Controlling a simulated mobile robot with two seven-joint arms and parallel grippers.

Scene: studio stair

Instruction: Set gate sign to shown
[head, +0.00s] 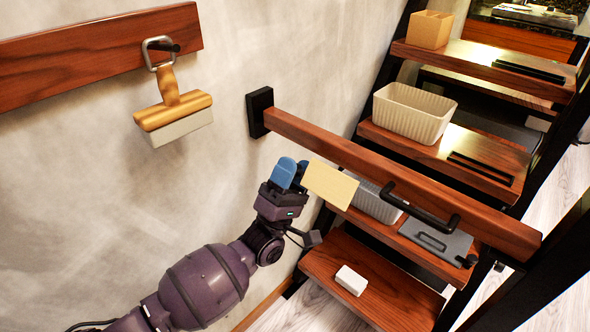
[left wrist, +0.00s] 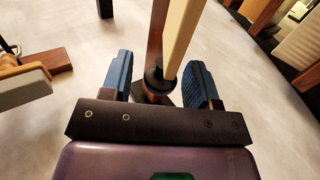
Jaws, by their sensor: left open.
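The gate sign (head: 330,185) is a blank cream plate at the wooden gate bar (head: 390,180), on the side facing me. In the left wrist view the sign (left wrist: 183,38) is seen nearly edge-on, next to a dark round pivot (left wrist: 154,78). My left gripper (head: 292,170), with blue fingers, is open and just left of the sign in the head view. In the left wrist view the gripper (left wrist: 160,65) has the pivot and the sign's near end showing between its fingers. I cannot tell whether they touch. My right gripper is not in view.
The bar runs from a black wall bracket (head: 260,111) across the stairs and carries a black handle (head: 420,204). A brush (head: 172,108) hangs from a wall rail (head: 90,55). A cream basket (head: 412,112), grey basket (head: 375,204) and white block (head: 351,280) stand on steps.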

